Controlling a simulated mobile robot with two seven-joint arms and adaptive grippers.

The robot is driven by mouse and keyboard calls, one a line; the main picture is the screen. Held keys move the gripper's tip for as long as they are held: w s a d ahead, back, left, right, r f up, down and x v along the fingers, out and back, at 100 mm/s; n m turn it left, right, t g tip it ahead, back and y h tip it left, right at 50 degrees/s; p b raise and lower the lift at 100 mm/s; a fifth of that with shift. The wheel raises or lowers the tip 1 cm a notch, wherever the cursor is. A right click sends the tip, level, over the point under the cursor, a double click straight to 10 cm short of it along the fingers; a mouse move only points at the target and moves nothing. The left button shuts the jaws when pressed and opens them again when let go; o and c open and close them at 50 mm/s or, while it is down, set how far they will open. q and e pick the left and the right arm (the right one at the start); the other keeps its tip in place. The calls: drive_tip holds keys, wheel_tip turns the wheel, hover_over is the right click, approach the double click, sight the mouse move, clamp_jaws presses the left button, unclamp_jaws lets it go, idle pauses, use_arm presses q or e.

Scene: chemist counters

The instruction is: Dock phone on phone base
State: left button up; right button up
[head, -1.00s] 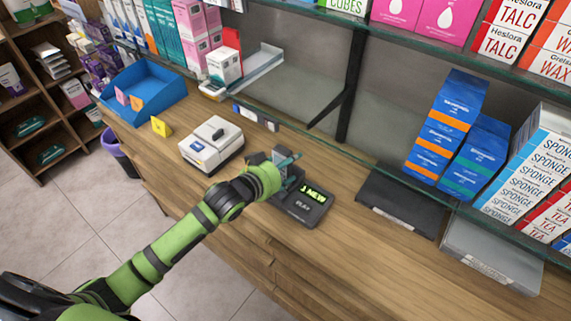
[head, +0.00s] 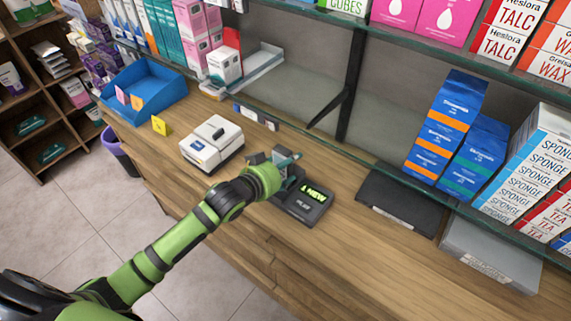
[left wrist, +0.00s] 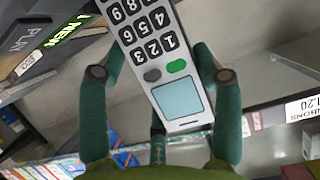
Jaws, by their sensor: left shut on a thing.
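My left gripper (head: 282,166) is over the counter, just beyond the left end of the phone base. In the left wrist view its teal fingers (left wrist: 158,62) are shut on the sides of a pale grey phone (left wrist: 152,42). The phone's keypad, green button and small screen face that camera, and its upper end is cut off by the picture edge. In the head view the phone is mostly hidden by the gripper. The dark phone base (head: 303,205) lies on the counter with a lit green "1 NEW" display. It also shows at the upper left of the left wrist view (left wrist: 20,62), apart from the phone's visible part.
A white device (head: 212,145) stands left of the gripper on the wooden counter (head: 350,255). A dark flat tray (head: 400,203) lies to the right. A glass shelf (head: 330,150) with a black bracket (head: 348,85) runs behind. The counter's front is clear.

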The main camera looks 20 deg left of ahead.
use_arm(q)
drive_tip(key=shift+f, duration=0.45)
drive_tip(key=o, duration=0.9)
drive_tip(key=p+v, duration=0.4)
drive_tip(key=v, duration=0.1)
drive_tip(key=shift+s+r, duration=0.2)
drive_tip(key=shift+r, duration=0.05)
drive_tip(key=p+v, duration=0.1)
drive_tip(key=v, duration=0.4)
drive_tip(key=shift+s+a+p, duration=0.2)
drive_tip(key=shift+s+p, duration=0.1)
drive_tip(key=shift+p, duration=0.05)
